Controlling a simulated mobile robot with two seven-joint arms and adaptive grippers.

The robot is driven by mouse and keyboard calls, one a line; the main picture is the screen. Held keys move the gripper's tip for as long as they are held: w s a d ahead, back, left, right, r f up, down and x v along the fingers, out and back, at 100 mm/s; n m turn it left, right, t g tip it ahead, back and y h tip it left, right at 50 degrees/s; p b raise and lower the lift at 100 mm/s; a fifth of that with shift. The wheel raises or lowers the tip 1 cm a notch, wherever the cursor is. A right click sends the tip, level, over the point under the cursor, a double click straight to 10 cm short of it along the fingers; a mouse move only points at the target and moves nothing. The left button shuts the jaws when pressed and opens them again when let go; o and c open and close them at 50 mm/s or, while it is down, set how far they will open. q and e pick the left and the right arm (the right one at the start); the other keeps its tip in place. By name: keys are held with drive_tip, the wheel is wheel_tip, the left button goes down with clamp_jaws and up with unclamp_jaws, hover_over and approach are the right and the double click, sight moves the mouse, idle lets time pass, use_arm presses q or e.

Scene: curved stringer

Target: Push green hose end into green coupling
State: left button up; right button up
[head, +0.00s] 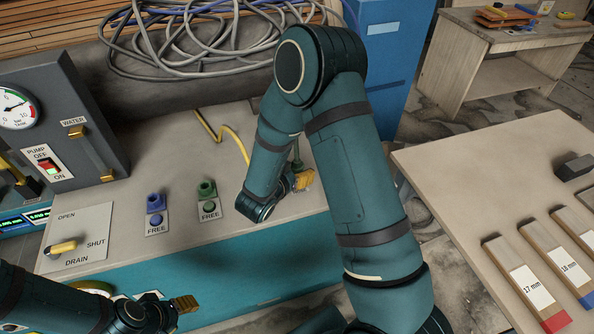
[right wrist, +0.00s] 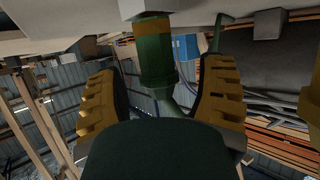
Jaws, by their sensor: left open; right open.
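The green coupling (head: 207,190) stands upright on the grey bench top behind a "FREE" label, with a green round indicator in front of it. A green piece with an orange band, seemingly the hose end (right wrist: 155,55), shows between the fingers of my right gripper (right wrist: 160,105), with a green tube curving away from it. A bit of green (head: 297,157) also shows just behind my right gripper (head: 303,180) in the head view, mostly hidden by my arm. My right gripper is open. My left gripper (head: 186,304) is open and empty at the bench's front.
A blue coupling (head: 155,203) stands left of the green one. A drain lever (head: 62,247) and a pump panel (head: 45,162) are at the left. A wooden table (head: 450,180) with marked strips is at the right.

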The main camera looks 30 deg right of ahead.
drive_tip(key=x, duration=0.3)
drive_tip(key=shift+w+d, duration=0.1)
drive_tip(key=shift+d, duration=0.2)
clamp_jaws()
